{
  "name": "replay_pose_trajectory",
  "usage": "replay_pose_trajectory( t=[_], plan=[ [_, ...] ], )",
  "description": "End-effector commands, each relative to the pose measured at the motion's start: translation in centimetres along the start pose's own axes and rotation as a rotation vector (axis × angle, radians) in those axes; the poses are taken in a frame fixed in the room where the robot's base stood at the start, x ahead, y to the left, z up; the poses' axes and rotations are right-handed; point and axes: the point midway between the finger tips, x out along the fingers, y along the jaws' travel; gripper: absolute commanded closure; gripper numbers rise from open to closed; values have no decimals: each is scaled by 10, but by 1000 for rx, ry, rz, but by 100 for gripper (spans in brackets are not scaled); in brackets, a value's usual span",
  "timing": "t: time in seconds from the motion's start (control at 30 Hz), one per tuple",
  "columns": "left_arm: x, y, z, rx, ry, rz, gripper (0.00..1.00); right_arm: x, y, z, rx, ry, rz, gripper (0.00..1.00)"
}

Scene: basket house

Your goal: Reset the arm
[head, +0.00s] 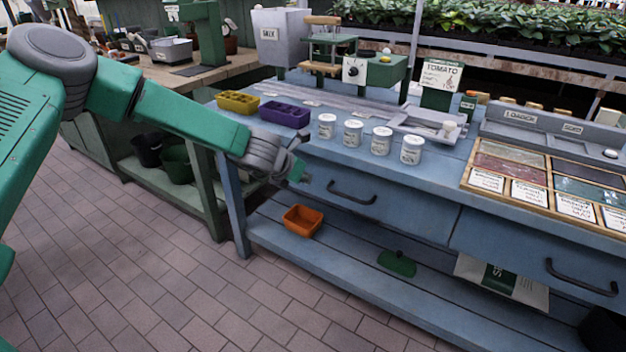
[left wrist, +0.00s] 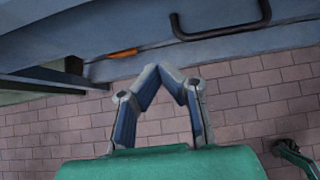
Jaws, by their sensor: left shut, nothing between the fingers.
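My left arm comes in from the left of the head view, green with grey joints, and reaches toward the front of the blue workbench (head: 400,185). My left gripper (head: 300,172) is at its end, in front of the bench's drawer front, a little left of the dark drawer handle (head: 352,196). In the left wrist view the two fingers of the left gripper (left wrist: 171,72) meet at their tips, shut and empty. The drawer handle (left wrist: 222,30) also shows there, beyond the fingertips and apart from them. My right gripper is in neither view.
An orange bin (head: 303,221) and a green item (head: 397,264) sit on the lower shelf. Yellow (head: 238,102) and purple (head: 285,114) trays and several white cans (head: 353,133) stand on the bench top. The tiled floor (head: 150,270) in front is clear.

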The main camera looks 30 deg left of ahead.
Motion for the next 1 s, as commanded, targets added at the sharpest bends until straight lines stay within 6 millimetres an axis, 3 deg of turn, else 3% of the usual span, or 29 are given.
replay_pose_trajectory(
  t=[0.2, 0.47, 0.57, 0.67, 0.77, 0.87, 1.0],
  plan=[
    [-26, -1, 0, 1, 2, 1, 100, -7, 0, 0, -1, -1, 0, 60],
    [-29, -5, -3, 21, 7, 0, 100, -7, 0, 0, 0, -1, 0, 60],
    [-24, -21, -23, 143, 38, -13, 100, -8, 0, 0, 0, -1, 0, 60],
    [-20, -52, -67, 421, 98, -49, 100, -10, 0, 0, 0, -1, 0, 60],
    [-23, -88, -133, 828, 170, -123, 100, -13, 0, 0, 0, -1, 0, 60],
    [-38, -114, -204, 1275, 225, -237, 100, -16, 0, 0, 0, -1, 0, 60],
    [-79, -132, -301, 1905, 254, -472, 100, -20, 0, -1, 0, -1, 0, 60]
  ],
)
